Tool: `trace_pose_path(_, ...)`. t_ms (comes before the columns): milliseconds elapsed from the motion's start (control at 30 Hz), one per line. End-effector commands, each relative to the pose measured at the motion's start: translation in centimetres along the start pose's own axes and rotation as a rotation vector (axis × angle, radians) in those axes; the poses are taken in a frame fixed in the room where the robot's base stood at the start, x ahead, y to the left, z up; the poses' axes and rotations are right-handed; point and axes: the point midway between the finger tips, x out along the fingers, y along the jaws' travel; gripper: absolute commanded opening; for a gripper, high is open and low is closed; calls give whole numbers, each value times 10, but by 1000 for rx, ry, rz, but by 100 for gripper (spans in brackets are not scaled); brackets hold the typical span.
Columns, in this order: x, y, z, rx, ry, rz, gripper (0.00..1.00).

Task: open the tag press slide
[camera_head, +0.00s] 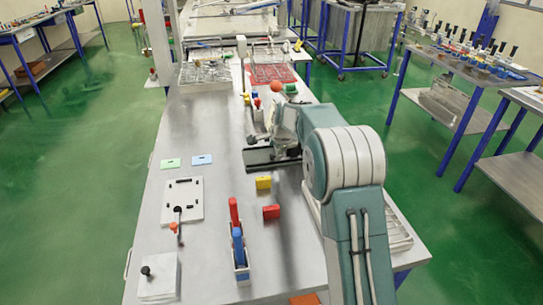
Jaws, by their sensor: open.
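My gripper (268,138) is in the middle of the head view, beyond the bulky grey-teal arm, over the steel bench. It is small here, and its fingertips are partly hidden and hard to make out. A dark, long low fixture with a metal rail (262,163) lies directly below and in front of the gripper. It may be the tag press slide, but I see no label. I cannot tell whether the gripper touches it. Part of the fixture's right end is hidden by the gripper and arm.
A yellow block (264,183) and a red block (271,212) lie nearer me. A holder with red and blue handles (238,245) stands in front. A white lever plate (182,200) and white box (160,278) are at left. Ball-topped levers (256,103) stand behind the gripper.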

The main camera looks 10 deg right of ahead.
Motion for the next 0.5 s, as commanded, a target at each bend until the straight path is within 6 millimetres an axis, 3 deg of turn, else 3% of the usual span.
trace_pose_path(200,33,0,5,-3,3,2,66)
trace_pose_path(500,41,-1,5,-3,4,-1,66)
